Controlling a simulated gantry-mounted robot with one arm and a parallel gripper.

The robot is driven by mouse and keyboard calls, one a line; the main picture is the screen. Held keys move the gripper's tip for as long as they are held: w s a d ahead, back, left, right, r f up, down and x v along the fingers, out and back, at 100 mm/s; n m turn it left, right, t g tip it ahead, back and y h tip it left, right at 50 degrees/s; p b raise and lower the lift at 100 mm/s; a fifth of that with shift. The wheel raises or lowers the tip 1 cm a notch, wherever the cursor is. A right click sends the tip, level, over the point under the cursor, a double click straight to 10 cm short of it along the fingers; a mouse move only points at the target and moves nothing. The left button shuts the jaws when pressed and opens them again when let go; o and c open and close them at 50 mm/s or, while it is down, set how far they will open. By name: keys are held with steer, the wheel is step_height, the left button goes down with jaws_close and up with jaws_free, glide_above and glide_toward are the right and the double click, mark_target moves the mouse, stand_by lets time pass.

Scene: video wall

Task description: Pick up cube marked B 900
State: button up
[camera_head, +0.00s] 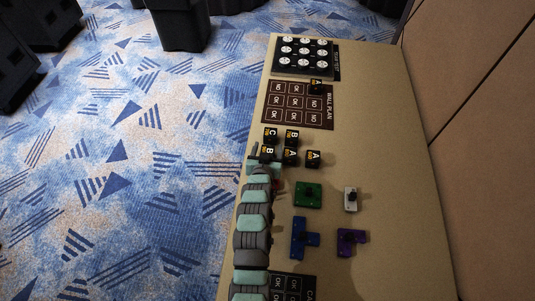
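Several small black cubes with letters and yellow number bands stand in a group on the tan table (395,205). A cube marked B (268,153) is at the front left of the group. Another cube marked B (292,136) is in the back row. The numbers on both are too small to read, so I cannot tell which is B 900. My gripper (262,163) is at the near side of the front-left B cube, close to it or touching. Its fingers are small and partly hidden by my arm, and I cannot tell whether it holds the cube.
A C cube (271,134) and two A cubes (291,156) (313,158) stand close by. Another A cube (316,87) is on the wall plan board (297,117). Green (308,194), white (351,199), blue (304,238) and purple (351,241) pieces lie to the right. The table's right side is clear.

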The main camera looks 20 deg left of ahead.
steer(key=c, duration=1.4)
steer(key=shift+o, duration=0.2)
